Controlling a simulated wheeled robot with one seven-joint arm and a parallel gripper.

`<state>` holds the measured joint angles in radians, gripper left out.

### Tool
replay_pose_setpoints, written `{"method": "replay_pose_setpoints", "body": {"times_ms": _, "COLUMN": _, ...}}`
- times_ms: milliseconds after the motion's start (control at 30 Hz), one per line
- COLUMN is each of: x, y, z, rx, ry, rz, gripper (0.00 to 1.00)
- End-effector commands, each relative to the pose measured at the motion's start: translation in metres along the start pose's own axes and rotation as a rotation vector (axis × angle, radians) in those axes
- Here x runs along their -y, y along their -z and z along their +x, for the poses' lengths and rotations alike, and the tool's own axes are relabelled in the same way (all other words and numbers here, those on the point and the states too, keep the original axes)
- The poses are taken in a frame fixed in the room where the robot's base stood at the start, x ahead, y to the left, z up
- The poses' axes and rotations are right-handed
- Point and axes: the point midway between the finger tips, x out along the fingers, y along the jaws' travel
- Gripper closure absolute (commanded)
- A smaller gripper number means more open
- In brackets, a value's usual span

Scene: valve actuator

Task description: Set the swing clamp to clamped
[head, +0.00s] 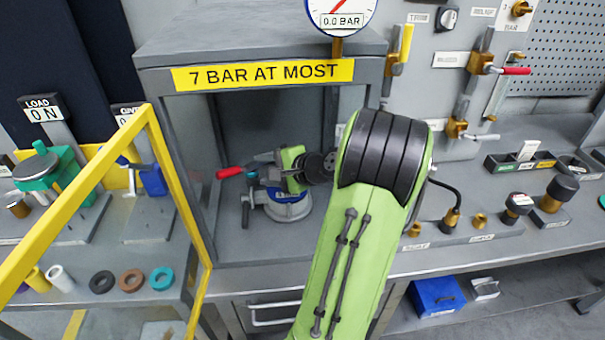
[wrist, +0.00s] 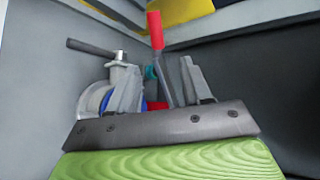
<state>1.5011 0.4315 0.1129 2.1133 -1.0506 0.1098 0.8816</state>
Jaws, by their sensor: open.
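A lever with a red grip (head: 229,172), which looks like the swing clamp's handle, sticks out to the left inside the grey booth. In the wrist view the red grip (wrist: 155,30) points up, with a teal collar (wrist: 151,72) beside its grey shank. My gripper (head: 262,161) is inside the booth just right of the red grip. Its fingers (wrist: 158,78) are open, and the shank shows between them; contact cannot be told. A silver and blue valve body (head: 290,208) sits below my gripper. The clamp's base is mostly hidden by my gripper.
The booth's side walls and roof, with a yellow "7 BAR AT MOST" sign (head: 263,76), enclose the spot. A gauge (head: 340,14) reads 0.0 BAR above. A yellow frame (head: 176,160) stands at left. A dark valve handle (wrist: 92,47) lies left of my fingers.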

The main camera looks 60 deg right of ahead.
Motion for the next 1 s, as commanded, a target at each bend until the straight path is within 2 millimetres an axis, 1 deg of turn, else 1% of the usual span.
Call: {"method": "replay_pose_setpoints", "body": {"times_ms": 1000, "x": -0.014, "y": 0.007, "z": -0.08, "rx": 0.002, "ry": 0.0, "rz": 0.0, "gripper": 0.51}}
